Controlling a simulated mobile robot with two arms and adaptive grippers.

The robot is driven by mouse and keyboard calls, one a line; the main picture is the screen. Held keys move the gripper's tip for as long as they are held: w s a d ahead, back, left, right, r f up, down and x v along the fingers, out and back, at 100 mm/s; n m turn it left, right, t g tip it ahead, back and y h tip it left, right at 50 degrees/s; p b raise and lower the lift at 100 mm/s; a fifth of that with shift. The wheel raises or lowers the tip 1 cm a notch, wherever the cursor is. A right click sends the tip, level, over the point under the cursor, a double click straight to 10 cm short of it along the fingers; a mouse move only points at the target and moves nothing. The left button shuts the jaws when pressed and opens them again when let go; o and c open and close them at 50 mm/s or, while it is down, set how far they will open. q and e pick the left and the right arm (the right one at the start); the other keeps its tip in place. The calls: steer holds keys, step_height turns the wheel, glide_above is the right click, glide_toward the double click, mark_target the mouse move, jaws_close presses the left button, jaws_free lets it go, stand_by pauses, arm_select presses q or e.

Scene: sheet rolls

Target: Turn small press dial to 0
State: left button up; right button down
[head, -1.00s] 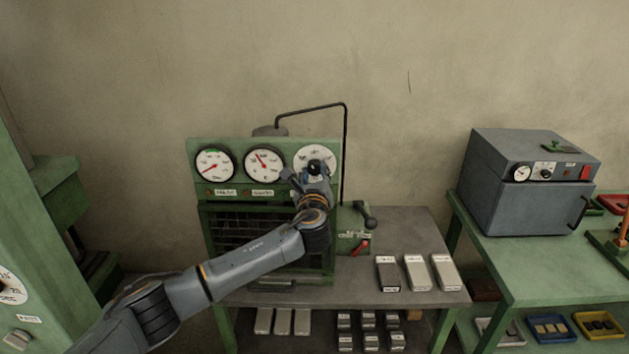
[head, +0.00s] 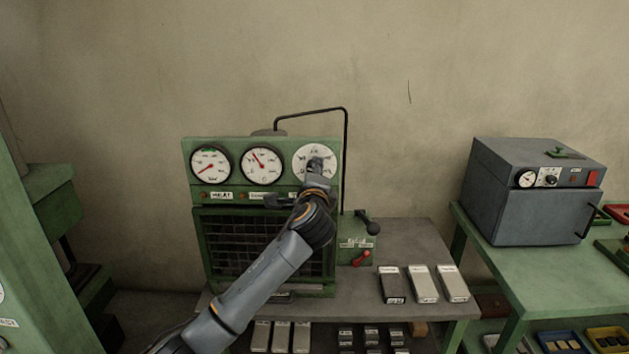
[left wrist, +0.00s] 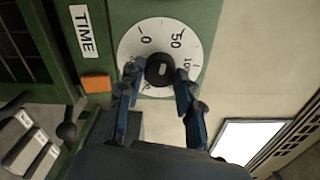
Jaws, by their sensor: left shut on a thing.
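The small press (head: 190,240) is a green cabinet with a row of gauges. Its dial is a white disc (head: 328,150) at the right end, with a black knob in the middle. In the left wrist view the dial plate (left wrist: 134,43) shows 0, 50 and 100, next to a TIME label (left wrist: 83,31). My left gripper (head: 315,168) is at the dial. Its blue fingers (left wrist: 158,80) lie on both sides of the black knob (left wrist: 160,68) and are shut on it. A small light mark shows on the knob; I cannot tell which number it points to. My right gripper is not in view.
Two gauges (head: 211,164) (head: 262,165) sit left of the dial. A black lever (head: 368,222) and a red lever (head: 361,258) are at the press's right side. Several grey blocks (head: 424,284) lie on the table. A grey oven (head: 530,195) stands farther right.

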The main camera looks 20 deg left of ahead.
arm_select(q)
steer(key=shift+f+n+b, duration=0.1)
steer(key=shift+n+b, duration=1.9)
steer(key=shift+n, duration=2.1)
steer(key=o, duration=1.1)
steer(key=shift+o, duration=0.2)
steer(key=v, duration=1.2)
